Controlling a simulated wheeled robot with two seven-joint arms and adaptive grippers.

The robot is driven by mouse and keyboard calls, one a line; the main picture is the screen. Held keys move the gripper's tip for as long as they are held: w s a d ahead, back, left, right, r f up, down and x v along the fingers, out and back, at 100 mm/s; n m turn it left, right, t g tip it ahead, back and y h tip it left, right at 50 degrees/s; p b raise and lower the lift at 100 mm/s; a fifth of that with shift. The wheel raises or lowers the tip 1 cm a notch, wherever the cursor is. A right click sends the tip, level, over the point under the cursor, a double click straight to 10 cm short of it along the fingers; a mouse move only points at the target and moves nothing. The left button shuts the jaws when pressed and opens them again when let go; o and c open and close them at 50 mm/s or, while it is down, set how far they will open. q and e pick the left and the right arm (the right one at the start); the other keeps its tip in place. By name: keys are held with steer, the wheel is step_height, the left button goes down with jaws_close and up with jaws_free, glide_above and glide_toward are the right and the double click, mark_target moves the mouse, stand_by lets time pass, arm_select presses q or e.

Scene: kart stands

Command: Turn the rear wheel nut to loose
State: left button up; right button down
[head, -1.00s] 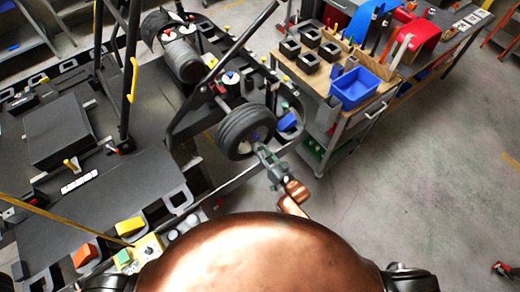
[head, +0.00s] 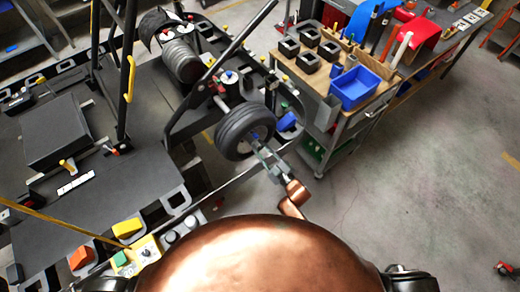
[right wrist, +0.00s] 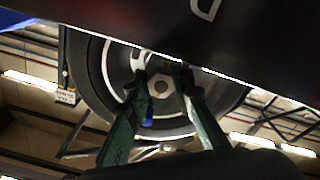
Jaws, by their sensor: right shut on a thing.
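The rear wheel (head: 244,131) is a black tyre on the kart, in the middle of the head view. My right gripper (head: 262,148) reaches its hub from the lower right. In the right wrist view the wheel's rim (right wrist: 108,72) shows behind my two green fingers (right wrist: 162,84). The wheel nut (right wrist: 161,88), a hexagonal piece at the hub's centre, lies between the fingertips, and the fingers are shut on it. A small blue part (right wrist: 149,116) shows beside the left finger. How far the nut is turned cannot be told. My left gripper is not in view.
A wooden-topped cart (head: 308,70) with black square holders and a blue bin (head: 354,88) stands right of the wheel. A kart frame bar (head: 222,70) slants above the wheel. A control box (head: 138,256) sits at lower left.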

steer(key=shift+f+n+b, duration=0.1)
steer(key=shift+n+b, duration=0.35)
steer(key=shift+n, duration=1.05)
steer(key=c, duration=1.7)
jaws_free()
steer(key=v, duration=1.2)
